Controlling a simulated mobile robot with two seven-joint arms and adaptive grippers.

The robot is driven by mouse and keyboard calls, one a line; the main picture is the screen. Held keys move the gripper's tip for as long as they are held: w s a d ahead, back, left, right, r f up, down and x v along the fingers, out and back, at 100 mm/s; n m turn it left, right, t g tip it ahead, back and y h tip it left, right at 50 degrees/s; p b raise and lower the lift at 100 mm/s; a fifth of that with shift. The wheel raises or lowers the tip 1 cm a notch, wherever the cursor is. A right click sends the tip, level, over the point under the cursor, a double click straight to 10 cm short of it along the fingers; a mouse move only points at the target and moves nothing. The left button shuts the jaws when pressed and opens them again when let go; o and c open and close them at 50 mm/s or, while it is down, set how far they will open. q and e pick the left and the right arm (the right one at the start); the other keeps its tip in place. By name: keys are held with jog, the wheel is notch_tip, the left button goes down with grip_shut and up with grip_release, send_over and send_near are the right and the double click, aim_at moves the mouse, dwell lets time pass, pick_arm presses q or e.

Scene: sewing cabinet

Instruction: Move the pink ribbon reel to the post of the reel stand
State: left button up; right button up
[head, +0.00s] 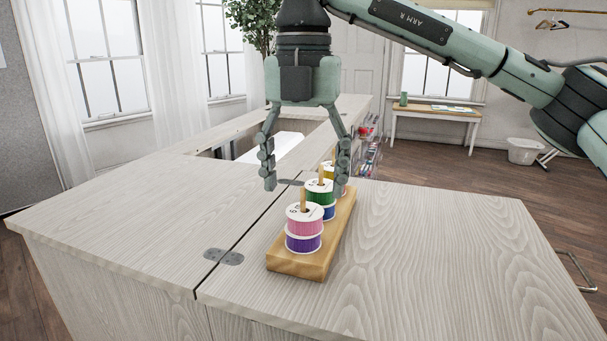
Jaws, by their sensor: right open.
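The pink ribbon reel (305,227) has white flanges and sits on the nearest post of the wooden reel stand (290,264), on top of a purple reel (304,244). The post's tip shows through its hole. My right gripper (304,188) points down with its fingers spread wide and nothing between them. In the picture its fingertips lie just above the pink reel, to either side; the exact gap cannot be told. My left gripper is not in view.
Behind on the stand are a green reel (320,193) over a blue reel (327,209), and farther reels partly hidden by my right fingers. The cabinet top (420,250) is clear on both sides, with a hinge (223,256) at the seam. An opening lies farther back.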

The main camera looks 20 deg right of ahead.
notch_tip(320, 180, up, 12)
dwell(0.5)
